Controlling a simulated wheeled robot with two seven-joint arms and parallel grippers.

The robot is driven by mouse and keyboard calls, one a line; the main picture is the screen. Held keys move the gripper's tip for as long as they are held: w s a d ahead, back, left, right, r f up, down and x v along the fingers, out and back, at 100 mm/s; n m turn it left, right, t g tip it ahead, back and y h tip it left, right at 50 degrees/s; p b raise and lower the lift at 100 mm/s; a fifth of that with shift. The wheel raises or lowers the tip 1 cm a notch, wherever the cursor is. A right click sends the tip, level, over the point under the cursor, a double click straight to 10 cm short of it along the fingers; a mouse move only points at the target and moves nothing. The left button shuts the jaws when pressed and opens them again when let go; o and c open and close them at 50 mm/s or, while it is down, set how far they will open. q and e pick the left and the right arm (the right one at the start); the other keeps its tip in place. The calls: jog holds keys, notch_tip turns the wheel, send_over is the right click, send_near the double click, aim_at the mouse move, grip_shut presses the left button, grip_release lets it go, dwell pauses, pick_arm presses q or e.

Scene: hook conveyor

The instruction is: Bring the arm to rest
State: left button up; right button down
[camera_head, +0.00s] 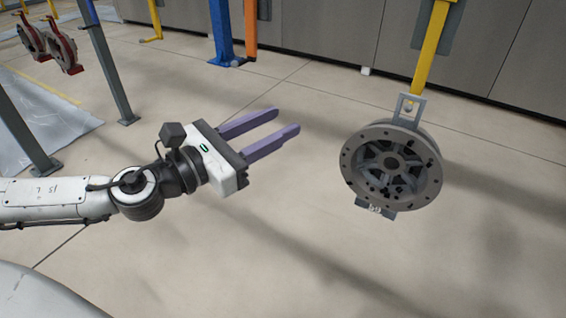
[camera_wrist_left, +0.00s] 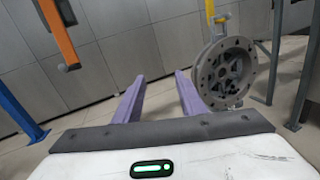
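My left gripper (camera_head: 286,127) reaches in from the left in the head view. Its two purple fingers are parallel and apart, with only floor visible between them. In the left wrist view the same open fingers (camera_wrist_left: 160,100) point ahead, with nothing between them. My right gripper is in neither view. A grey round wheel-like part (camera_head: 391,165) hangs to the right of the left gripper, clear of the fingers. It also shows in the left wrist view (camera_wrist_left: 224,74), right of the fingers.
A yellow hanger (camera_head: 431,45) carries the round part. Red parts (camera_head: 62,48) hang at the upper left beside grey posts (camera_head: 106,62). Blue and orange posts (camera_head: 221,32) stand at the back before grey panels (camera_head: 320,28). The floor (camera_head: 270,230) around the gripper looks clear.

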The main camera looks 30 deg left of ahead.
pick_arm(q)
jog(key=s+d+f+n, duration=0.1)
jog(key=s+d+f, duration=0.3)
jog(key=shift+f+y+p, duration=0.35)
jog(key=shift+y+p, duration=0.05)
jog(key=s+a+f+n+g+y, duration=0.1)
jog(key=s+f+n+g+y, duration=0.1)
jog(key=f+n, duration=0.9)
jog(key=s+a+f+n+g+y, duration=0.1)
jog(key=s+f+n+g+y, duration=0.1)
jog(key=f+n, duration=0.85)
jog(key=s+d+f+n+g, duration=0.2)
jog(key=s+f+n, duration=0.4)
jog(key=f+n, duration=0.1)
jog(key=s+d+f+n+g, duration=0.2)
jog(key=s+f+n, duration=0.3)
jog(key=f+n, duration=0.3)
jog(key=shift+s+d+n, duration=0.35)
jog(key=shift+d+n, duration=0.05)
jog(key=shift+n, duration=0.85)
jog(key=shift+c, duration=0.3)
jog(key=shift+w+d, duration=0.1)
jog(key=shift+c, duration=0.4)
